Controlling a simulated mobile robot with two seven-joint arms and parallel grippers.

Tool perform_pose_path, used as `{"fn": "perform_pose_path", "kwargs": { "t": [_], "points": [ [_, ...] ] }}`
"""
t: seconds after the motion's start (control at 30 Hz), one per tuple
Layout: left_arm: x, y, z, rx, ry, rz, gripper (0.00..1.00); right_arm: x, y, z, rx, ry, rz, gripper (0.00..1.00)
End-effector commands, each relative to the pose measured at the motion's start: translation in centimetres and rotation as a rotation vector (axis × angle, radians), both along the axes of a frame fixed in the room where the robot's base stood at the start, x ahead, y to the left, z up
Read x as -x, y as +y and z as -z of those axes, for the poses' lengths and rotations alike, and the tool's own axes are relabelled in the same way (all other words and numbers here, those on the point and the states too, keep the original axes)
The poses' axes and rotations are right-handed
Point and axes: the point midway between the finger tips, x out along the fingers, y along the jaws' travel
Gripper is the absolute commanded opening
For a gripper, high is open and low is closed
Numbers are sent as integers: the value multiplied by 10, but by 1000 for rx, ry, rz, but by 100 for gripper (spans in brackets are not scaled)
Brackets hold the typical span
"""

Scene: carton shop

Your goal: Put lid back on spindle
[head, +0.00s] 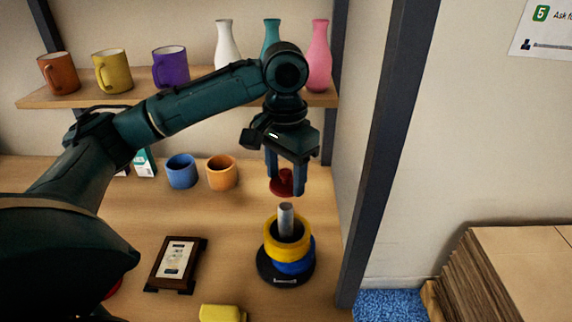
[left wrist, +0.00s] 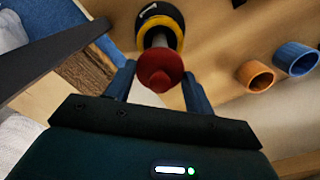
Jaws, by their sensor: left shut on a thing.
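The spindle (head: 286,218) is a grey post standing upright on a round black base (head: 286,279). A yellow ring (head: 272,249) and a blue ring (head: 295,267) sit around it, with the post's top bare. My left gripper (head: 285,186) points down above the post and is shut on the red lid (head: 281,186). The lid is apart from the post in the head view. In the left wrist view the red lid (left wrist: 160,70) is between the fingers, with the post and yellow ring (left wrist: 148,28) beyond it. My right gripper is not in view.
A framed card (head: 176,264) and a yellow block (head: 222,313) lie left of the spindle. Blue (head: 181,171) and orange (head: 221,173) cups stand behind. A dark shelf upright (head: 388,150) is close on the right. Mugs and vases stand on the upper shelf (head: 200,101).

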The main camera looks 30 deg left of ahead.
Motion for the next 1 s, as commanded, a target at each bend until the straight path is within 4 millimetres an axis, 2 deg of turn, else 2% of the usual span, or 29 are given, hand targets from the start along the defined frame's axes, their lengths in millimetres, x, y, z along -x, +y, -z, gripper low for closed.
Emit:
{"fn": "perform_pose_path", "kwargs": {
  "t": [0.23,0.43,1.0],
  "points": [
    [0,0,26,1,2,-1,32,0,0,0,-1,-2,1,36],
    [0,0,40,0,2,0,32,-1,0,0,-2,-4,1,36],
    [0,0,45,0,0,0,32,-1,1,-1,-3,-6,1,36]
  ]
}}
